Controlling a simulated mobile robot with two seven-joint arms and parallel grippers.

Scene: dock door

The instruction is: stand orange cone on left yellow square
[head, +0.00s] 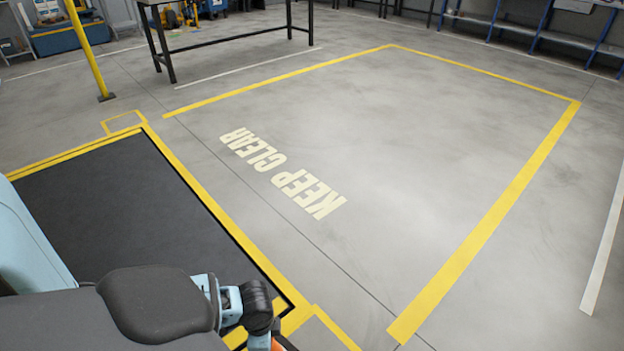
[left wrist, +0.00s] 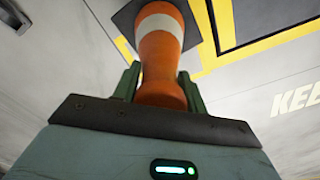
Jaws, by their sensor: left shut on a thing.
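The orange cone (left wrist: 160,55), with a white band and a dark square base plate, is between the green fingers of my left gripper (left wrist: 160,84) in the left wrist view. The gripper is shut on the narrow end; the base points away from it. In the head view only an orange sliver (head: 287,344) of the cone shows at the bottom edge. A small yellow square outline (head: 124,115) lies on the floor at the mat's far corner. Another yellow outline (head: 336,330) at the near corner is cut off by the frame. My right gripper is out of view.
A dark mat (head: 120,210) with a yellow border lies at left. A yellow post (head: 88,48) and a black table frame (head: 235,40) stand farther back.

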